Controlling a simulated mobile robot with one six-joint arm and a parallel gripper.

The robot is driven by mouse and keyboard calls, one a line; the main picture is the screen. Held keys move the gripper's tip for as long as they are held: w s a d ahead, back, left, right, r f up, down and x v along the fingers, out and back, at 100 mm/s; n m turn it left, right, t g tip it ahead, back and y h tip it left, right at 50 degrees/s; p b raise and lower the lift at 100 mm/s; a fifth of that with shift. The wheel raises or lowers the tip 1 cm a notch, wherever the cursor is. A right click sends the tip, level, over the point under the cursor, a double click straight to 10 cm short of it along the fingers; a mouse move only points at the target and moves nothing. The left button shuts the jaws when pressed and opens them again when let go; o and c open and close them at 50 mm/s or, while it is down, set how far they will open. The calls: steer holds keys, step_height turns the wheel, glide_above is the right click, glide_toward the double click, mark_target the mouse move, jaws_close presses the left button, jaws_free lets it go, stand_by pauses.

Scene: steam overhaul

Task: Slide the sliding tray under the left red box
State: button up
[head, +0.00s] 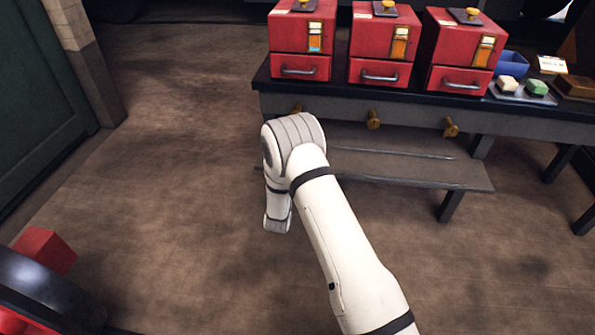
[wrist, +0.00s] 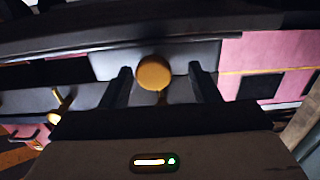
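The left red box (head: 302,38) stands on the dark table, with a lower drawer and metal handle (head: 299,71) at its front. A brass knob (head: 297,107) shows under the table edge below this box, partly hidden by my arm. I cannot tell which part is the sliding tray; a grey low shelf (head: 410,165) lies beneath the table. My gripper (wrist: 162,88) is open in the wrist view, with a round brass knob (wrist: 153,72) between its fingers, apparently with gaps on both sides. My gripper is hidden in the head view.
Two more red boxes (head: 383,45) (head: 462,50) stand to the right, with brass knobs (head: 373,120) (head: 450,127) below. A blue bin (head: 511,64) and small blocks (head: 537,87) are at the table's right. A red block (head: 44,250) is at lower left.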

steer(key=shift+d, duration=0.1)
steer(key=s+a+p, duration=0.1)
steer(key=s+p, duration=0.1)
steer(key=s, duration=0.5)
steer(key=shift+s+a, duration=0.3)
steer(key=shift+s, duration=0.1)
steer(key=s+d+r+g+y+p, duration=0.1)
steer(key=d+r+g+y+p, duration=0.15)
steer(key=r+p, duration=1)
steer(key=s+d+r+g+y+p, duration=0.15)
steer(key=r+g+p, duration=0.25)
steer(key=r, duration=1.7)
steer(key=s+d+r+g+p, duration=0.2)
steer(key=s+d+r+p, duration=0.2)
steer(key=s+r, duration=0.4)
steer(key=s+d+r+n+g+p, duration=0.1)
steer(key=s+d+r+g+p, duration=0.2)
steer(key=s+r+p, duration=0.3)
steer(key=s+d+r+n+g+p, duration=0.1)
steer(key=s+d+r+g+p, duration=0.2)
steer(key=s+r+p, duration=0.3)
steer(key=s+d+r, duration=0.1)
steer(key=s+r, duration=0.1)
steer(key=s, duration=0.3)
steer(key=s+r, duration=0.3)
steer(key=s, duration=0.2)
steer(key=shift+s+d+r+h, duration=0.3)
steer(key=shift+s+d+r, duration=0.05)
steer(key=shift+s, duration=0.05)
steer(key=shift+g, duration=0.25)
